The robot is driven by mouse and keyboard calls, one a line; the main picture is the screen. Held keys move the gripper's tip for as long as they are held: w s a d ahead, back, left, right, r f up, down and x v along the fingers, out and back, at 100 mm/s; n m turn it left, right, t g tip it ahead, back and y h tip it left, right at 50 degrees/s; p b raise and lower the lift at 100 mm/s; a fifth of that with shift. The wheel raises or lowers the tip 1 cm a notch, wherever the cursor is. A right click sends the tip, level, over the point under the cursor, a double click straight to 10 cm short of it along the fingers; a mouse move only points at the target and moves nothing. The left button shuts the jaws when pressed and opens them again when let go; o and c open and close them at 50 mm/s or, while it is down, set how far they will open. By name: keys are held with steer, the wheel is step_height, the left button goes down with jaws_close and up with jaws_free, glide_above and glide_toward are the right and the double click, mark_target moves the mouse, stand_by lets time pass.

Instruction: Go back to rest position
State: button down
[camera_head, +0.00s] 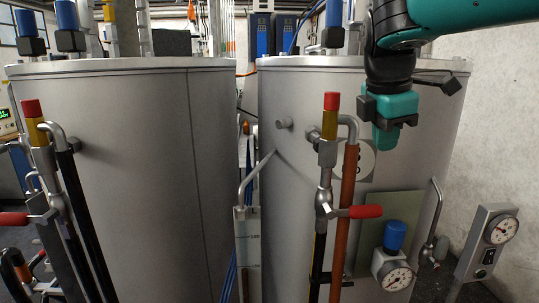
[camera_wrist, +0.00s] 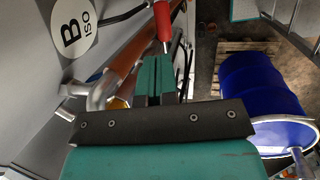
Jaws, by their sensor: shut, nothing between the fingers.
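My gripper (camera_head: 386,143) hangs from the teal arm at the upper right of the head view, in front of the right grey tank (camera_head: 300,200). Its teal fingers point down and are shut with nothing between them. In the wrist view the shut fingers (camera_wrist: 155,80) show at the centre, above a dark plate with screws. A red valve handle (camera_wrist: 163,20) lies just beyond the fingertips in that view.
The left tank (camera_head: 130,170) stands beside the right one. Red-handled valves (camera_head: 365,211), an orange pipe (camera_head: 343,230) and a gauge with a blue cap (camera_head: 394,268) stand in front of the right tank.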

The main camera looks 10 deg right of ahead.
steer(key=s+a+f+m+y+b, duration=0.2)
steer(key=s+a+f+b, duration=0.2)
steer(key=f, duration=0.4)
steer(key=s+a+f+m+y+b, duration=0.1)
steer(key=s+a+f+m+b, duration=0.3)
steer(key=f, duration=0.5)
steer(key=s+a+f+m+g+y+b, duration=0.1)
steer(key=s+a+f+m+y+b, duration=0.1)
steer(key=s, duration=0.4)
steer(key=s+a+f+m+g+y+b, duration=0.1)
steer(key=s+a+f+b, duration=0.1)
steer(key=s+a+f, duration=0.2)
steer(key=s+f, duration=0.2)
steer(key=s, duration=0.1)
steer(key=shift+a+f+m+y, duration=0.25)
steer(key=shift+f+m+y, duration=0.15)
